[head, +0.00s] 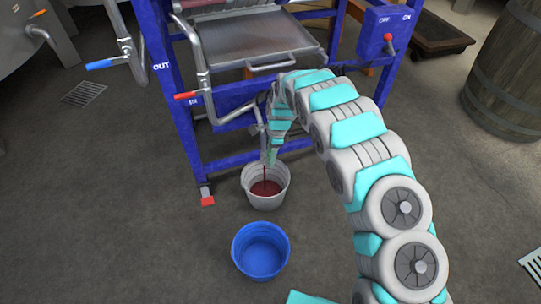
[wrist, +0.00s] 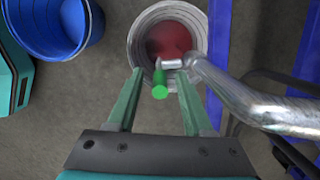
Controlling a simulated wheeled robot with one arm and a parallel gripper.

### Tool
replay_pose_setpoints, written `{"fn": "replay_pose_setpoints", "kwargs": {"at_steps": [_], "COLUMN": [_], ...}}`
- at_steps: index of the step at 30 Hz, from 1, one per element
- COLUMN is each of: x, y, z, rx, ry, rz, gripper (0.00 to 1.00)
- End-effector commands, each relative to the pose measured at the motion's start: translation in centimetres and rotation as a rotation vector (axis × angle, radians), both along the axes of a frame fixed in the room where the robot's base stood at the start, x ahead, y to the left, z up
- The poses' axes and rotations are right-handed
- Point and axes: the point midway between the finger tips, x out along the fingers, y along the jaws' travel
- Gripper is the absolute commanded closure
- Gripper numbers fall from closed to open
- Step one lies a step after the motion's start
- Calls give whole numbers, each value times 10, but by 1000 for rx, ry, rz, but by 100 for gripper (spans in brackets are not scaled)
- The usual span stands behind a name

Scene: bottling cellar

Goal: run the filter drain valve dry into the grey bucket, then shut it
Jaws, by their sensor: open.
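The drain valve has a metal pipe (wrist: 235,98) with a short spout and a green handle (wrist: 160,90), seen end-on in the wrist view. A thin dark red stream (head: 265,174) falls from the spout into the grey bucket (head: 247,178), which holds red liquid. The bucket also shows beneath the spout in the wrist view (wrist: 139,42). My gripper (wrist: 160,78) is open, with its fingers on either side of the green handle and a gap visible on both sides. In the head view my arm partly hides the valve.
An empty blue bucket (head: 261,246) stands just in front of the grey one. The blue filter frame (head: 228,161) rises behind, with a metal drip tray (head: 240,45) and red-handled valve (head: 188,96). A barrel (head: 505,75) stands at right.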

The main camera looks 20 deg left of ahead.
Motion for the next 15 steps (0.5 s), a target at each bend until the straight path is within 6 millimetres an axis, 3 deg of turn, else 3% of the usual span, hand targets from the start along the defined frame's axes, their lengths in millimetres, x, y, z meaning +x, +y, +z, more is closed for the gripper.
{"fn": "replay_pose_setpoints", "kwargs": {"at_steps": [8,15], "x": [2,7], "y": [-2,-6], "z": [20,60], "rx": [0,2], "ry": [0,-4], "rz": [0,0], "gripper": [49,49]}}
